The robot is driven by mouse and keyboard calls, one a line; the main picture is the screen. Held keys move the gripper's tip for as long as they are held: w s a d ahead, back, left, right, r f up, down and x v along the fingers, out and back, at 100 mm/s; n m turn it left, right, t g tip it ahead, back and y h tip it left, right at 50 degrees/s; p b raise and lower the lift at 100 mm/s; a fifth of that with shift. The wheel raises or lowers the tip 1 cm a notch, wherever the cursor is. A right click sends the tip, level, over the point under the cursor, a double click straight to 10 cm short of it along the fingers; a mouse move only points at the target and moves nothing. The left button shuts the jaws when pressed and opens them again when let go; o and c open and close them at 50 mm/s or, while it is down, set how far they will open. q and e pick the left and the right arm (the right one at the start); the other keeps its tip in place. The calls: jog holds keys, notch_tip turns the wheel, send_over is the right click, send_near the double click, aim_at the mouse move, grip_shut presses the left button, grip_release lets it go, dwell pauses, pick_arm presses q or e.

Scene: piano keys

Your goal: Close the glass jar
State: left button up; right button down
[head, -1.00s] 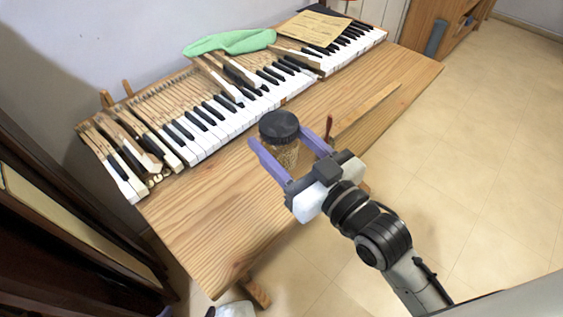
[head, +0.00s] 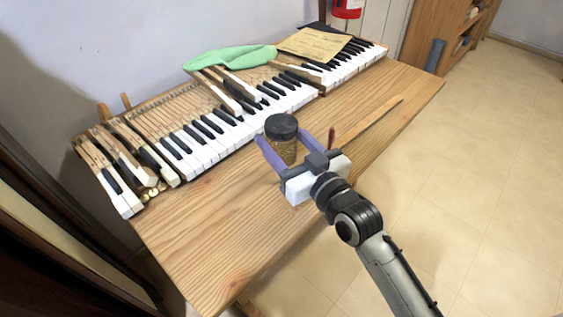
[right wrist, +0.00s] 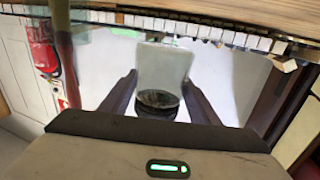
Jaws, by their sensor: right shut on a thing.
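The glass jar (head: 285,151) has a dark, round lid (head: 281,126) on top and brownish contents. It appears upright near the front of the piano keys in the head view. My right gripper (head: 281,137) has its purple fingers on both sides of the jar and is shut on it. In the right wrist view the pale jar (right wrist: 165,68) and dark lid (right wrist: 157,103) show between the fingers. I cannot tell whether the lid is fully seated or whether the jar touches the table. My left gripper is not in view.
The wooden table (head: 215,235) has bare room at its front left. The piano keys (head: 215,135) run along the back, with a green cloth (head: 230,57) and a paper sheet (head: 313,44) on them. A thin wooden strip (head: 370,122) lies right of the jar.

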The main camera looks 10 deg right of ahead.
aim_at(288, 164)
jog(key=shift+f, duration=0.7)
notch_tip(288, 164, down, 3)
jog(key=shift+b, duration=0.35)
jog(key=shift+f, duration=0.35)
jog(key=shift+f, duration=0.2)
jog(key=c, duration=0.7)
grip_release()
jog(key=shift+o, duration=0.2)
